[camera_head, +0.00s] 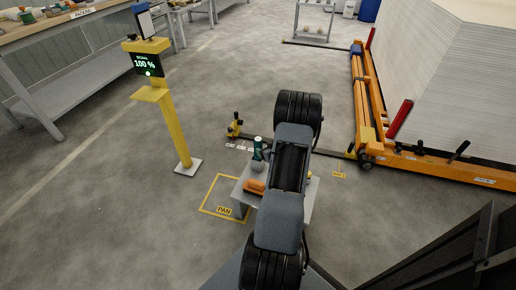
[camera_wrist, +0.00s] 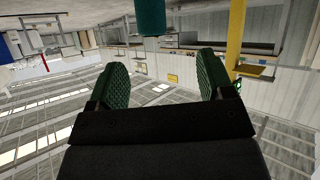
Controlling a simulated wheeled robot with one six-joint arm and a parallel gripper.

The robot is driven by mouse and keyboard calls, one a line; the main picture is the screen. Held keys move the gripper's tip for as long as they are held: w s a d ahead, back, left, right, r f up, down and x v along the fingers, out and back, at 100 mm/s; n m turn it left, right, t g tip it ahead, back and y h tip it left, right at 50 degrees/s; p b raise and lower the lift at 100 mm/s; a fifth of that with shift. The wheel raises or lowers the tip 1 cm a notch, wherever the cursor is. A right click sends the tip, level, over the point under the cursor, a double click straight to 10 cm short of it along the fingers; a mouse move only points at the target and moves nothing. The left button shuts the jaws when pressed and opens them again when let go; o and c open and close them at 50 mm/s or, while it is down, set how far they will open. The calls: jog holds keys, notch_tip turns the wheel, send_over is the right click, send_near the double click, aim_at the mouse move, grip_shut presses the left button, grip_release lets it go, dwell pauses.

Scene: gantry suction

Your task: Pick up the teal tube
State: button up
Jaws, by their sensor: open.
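The teal tube (camera_head: 258,154) stands upright with a pale top, on a small light grey table (camera_head: 237,199) just left of my arm in the head view. In the wrist view, which looks upside down, the tube (camera_wrist: 150,18) shows at the top edge, beyond my fingertips and partly cut off by the frame. My gripper (camera_wrist: 162,76) is open, its two green textured pads wide apart with nothing between them. The tube is apart from both pads. My arm hides the gripper in the head view.
An orange object (camera_head: 254,186) lies on the small table in front of the tube. A yellow post (camera_head: 177,125) with a "100 %" screen stands to the left. An orange gantry frame (camera_head: 430,165) beside a large pale stack (camera_head: 455,80) fills the right. Floor at front left is clear.

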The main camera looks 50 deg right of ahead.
aim_at(261, 146)
jog(key=shift+t, duration=0.7)
jog(key=w+d+f, duration=0.1)
jog(key=f, duration=0.1)
jog(key=w+d+f+b, duration=0.1)
jog(key=w, duration=0.1)
jog(key=w+f+b, duration=0.1)
jog(key=f, duration=0.1)
jog(key=shift+w+d+f, duration=0.35)
jog(key=shift+w+d, duration=0.05)
jog(key=b+x, duration=0.2)
jog(key=x, duration=0.2)
jog(key=shift+w+d+f+b, duration=0.1)
jog(key=shift+f+b, duration=0.15)
jog(key=shift+b, duration=0.1)
jog(key=shift+w+d, duration=0.1)
jog(key=shift+w, duration=0.3)
jog(key=shift+c, duration=0.2)
jog(key=c, duration=1.1)
